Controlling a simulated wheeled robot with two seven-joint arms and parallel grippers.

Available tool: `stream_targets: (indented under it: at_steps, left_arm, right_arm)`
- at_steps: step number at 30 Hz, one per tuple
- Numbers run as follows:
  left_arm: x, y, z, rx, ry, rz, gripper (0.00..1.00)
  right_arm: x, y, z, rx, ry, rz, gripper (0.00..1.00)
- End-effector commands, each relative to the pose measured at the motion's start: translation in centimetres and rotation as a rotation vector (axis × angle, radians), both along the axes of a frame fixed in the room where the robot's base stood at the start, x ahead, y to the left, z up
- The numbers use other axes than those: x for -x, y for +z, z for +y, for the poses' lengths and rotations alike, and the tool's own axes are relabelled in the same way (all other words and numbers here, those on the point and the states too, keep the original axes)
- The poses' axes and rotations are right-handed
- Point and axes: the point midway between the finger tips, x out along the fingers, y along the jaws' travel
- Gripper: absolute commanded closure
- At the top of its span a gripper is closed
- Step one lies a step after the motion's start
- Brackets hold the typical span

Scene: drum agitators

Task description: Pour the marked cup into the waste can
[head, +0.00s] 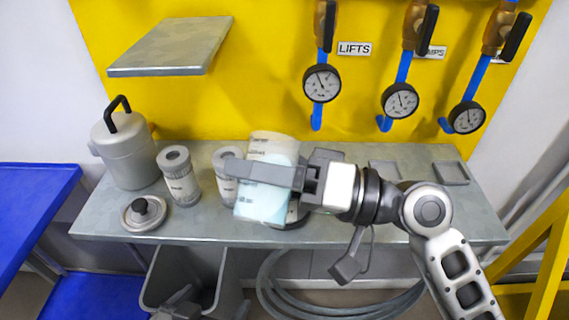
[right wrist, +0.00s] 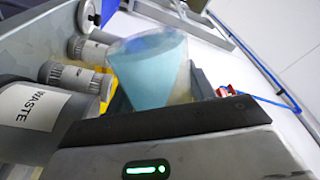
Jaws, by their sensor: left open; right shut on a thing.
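A clear cup with printed marks (head: 272,150) holds pale blue liquid and looks slightly tilted in the head view. My right gripper (head: 262,173) is shut on it and holds it above the bench. The cup also shows in the right wrist view (right wrist: 150,72). The grey can labelled WASTE (right wrist: 35,108) stands beside the gripper in that view. In the head view the gripper and cup mostly hide what looks like this can; a grey edge (head: 297,217) shows below them. My left gripper (head: 178,303) is open and empty, low in front of the bench.
Two labelled grey canisters (head: 179,180) stand left of the cup. A grey pot with a black handle (head: 124,155) and a loose knobbed lid (head: 146,214) are farther left. Gauges and valves hang on the yellow panel behind. A grey bin (head: 205,272) and coiled hose (head: 300,300) are below.

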Motion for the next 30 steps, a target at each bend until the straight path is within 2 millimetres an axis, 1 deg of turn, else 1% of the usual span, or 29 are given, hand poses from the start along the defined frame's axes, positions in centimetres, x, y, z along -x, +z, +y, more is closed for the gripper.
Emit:
stream_targets:
  at_steps: [20, 30]
  left_arm:
    - [0.21, 0.12, 0.15, -0.018, -0.005, 0.014, 0.00]
    - [0.13, 0.55, 0.19, -0.024, -0.007, 0.010, 0.00]
  right_arm:
    - [-0.02, -0.26, 0.02, -0.022, 0.002, 0.091, 0.72]
    - [-0.02, -0.33, 0.04, -0.030, 0.001, 0.122, 0.72]
